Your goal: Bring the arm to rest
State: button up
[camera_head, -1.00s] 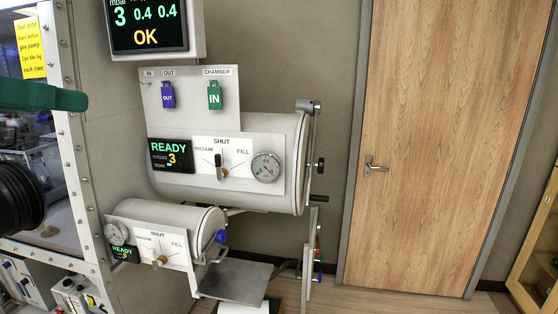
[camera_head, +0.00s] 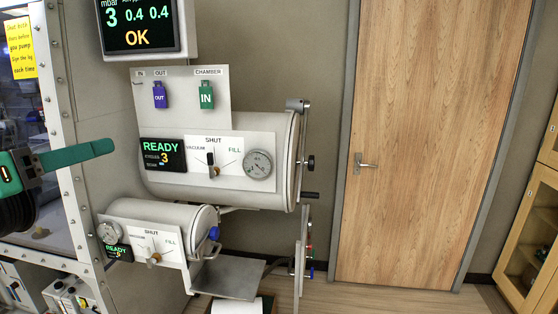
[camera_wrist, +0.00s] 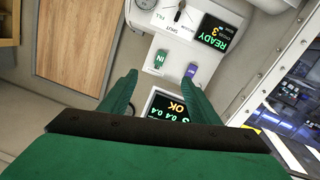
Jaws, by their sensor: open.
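My gripper (camera_wrist: 155,84) is open and empty in the wrist view, its two green fingers spread apart above a dark bar. The fingers point toward the chamber panel, which appears upside down there. In the head view, part of my green gripper (camera_head: 75,156) enters at the left edge, in front of the glove box wall. I see nothing between the fingers except the background, and no contact with anything is visible.
The large chamber (camera_head: 222,185) and the small chamber (camera_head: 180,213) stick out from the glove box wall. A readout screen (camera_head: 142,26) hangs above. A metal shelf (camera_head: 228,277) sits below. A closed wooden door (camera_head: 430,150) and a cabinet (camera_head: 528,235) stand right.

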jog(key=w+d+f+n+t+y, duration=0.1)
jog(key=w+d+f+n, duration=0.15)
jog(key=w+f, duration=0.65)
jog(key=w+d+f+n+t+y, duration=0.1)
jog(key=w+f+n, duration=0.15)
jog(key=f, duration=1.25)
jog(key=s+d+f+n+y, duration=0.1)
jog(key=d+f, duration=0.3)
jog(key=f, duration=0.4)
jog(key=s+d+f+n+g+y, duration=0.1)
jog(key=d+f, duration=0.3)
jog(key=f, duration=0.4)
jog(key=s+d+f+n+y, duration=0.1)
jog(key=d+f, duration=0.3)
jog(key=f, duration=0.5)
jog(key=s+d+f+m+g, duration=0.2)
jog(key=s+d+f, duration=1.05)
jog(key=s, duration=0.35)
jog(key=s+d+m+h, duration=0.1)
jog(key=s+d+m, duration=0.2)
jog(key=s, duration=0.8)
jog(key=s+d+r+m+h, duration=0.1)
jog(key=s+d+m, duration=0.3)
jog(key=s, duration=0.6)
jog(key=shift+s+d, duration=0.35)
jog(key=shift+d, duration=0.15)
